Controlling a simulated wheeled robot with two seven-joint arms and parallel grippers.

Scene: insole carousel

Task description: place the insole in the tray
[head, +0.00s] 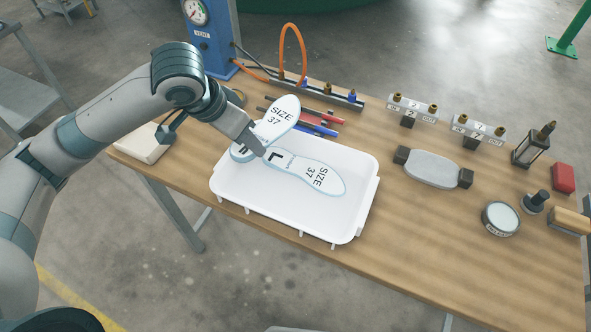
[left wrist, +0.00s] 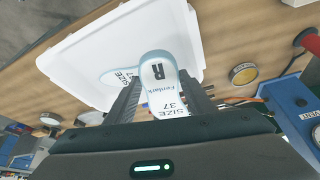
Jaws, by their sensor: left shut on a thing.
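My left gripper (head: 258,148) is shut on a white insole (head: 281,115) marked SIZE 37. In the left wrist view this insole (left wrist: 158,72) shows an R and sits between the two fingers. It is held over the left back part of the white tray (head: 338,226), tilted. A second insole (head: 316,176), marked L and SIZE 37, lies in the tray. The held insole overlaps its heel end in the head view, and I cannot tell whether they touch. My right gripper is not in view.
Pens (head: 318,129) lie behind the tray. A blue gauge post (head: 211,38) with an orange hose (head: 303,50) stands at the back left. A grey pad with dark ends (head: 432,168) lies to the right. The tray's front part is bare.

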